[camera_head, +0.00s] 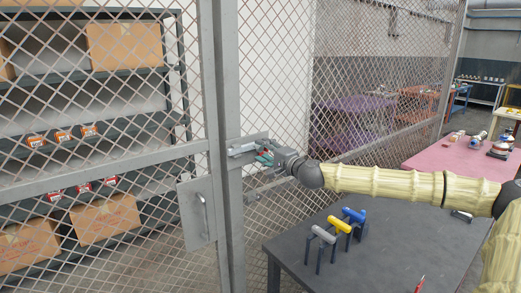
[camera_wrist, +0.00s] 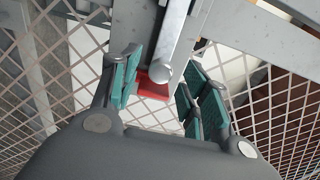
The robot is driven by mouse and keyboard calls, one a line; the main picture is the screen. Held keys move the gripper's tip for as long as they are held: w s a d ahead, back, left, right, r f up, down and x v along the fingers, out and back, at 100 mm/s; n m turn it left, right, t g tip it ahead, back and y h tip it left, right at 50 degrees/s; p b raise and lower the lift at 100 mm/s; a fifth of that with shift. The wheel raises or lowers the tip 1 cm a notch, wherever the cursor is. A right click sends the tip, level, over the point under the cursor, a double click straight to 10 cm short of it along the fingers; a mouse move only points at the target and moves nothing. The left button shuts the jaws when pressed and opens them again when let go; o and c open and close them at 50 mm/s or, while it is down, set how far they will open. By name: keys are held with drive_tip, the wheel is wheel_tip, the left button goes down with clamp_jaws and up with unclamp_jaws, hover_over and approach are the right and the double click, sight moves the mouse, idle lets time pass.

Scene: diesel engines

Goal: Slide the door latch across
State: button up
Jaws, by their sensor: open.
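The door latch (camera_head: 242,149) is a light grey bar on a bracket at the post of the wire-mesh door (camera_head: 110,170). In the wrist view the latch bar (camera_wrist: 172,40) runs down from the top to a rounded end between my fingers. My gripper (camera_head: 266,157) is just right of the latch, at its height. In the wrist view my gripper (camera_wrist: 163,83) is open, with teal pads on both sides of the bar's end. I see gaps between pads and bar, and no clear contact. A red piece (camera_wrist: 152,88) shows behind the bar's end.
A plate with a pull handle (camera_head: 201,216) is below the latch. A dark table (camera_head: 300,250) with grey, yellow and blue-handled tools stands below my arm. A pink table (camera_head: 450,160) is at the right. Shelves with boxes (camera_head: 125,45) stand behind the mesh.

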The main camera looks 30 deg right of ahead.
drive_tip(key=shift+w+a, duration=0.1)
drive_tip(key=shift+w, duration=1.25)
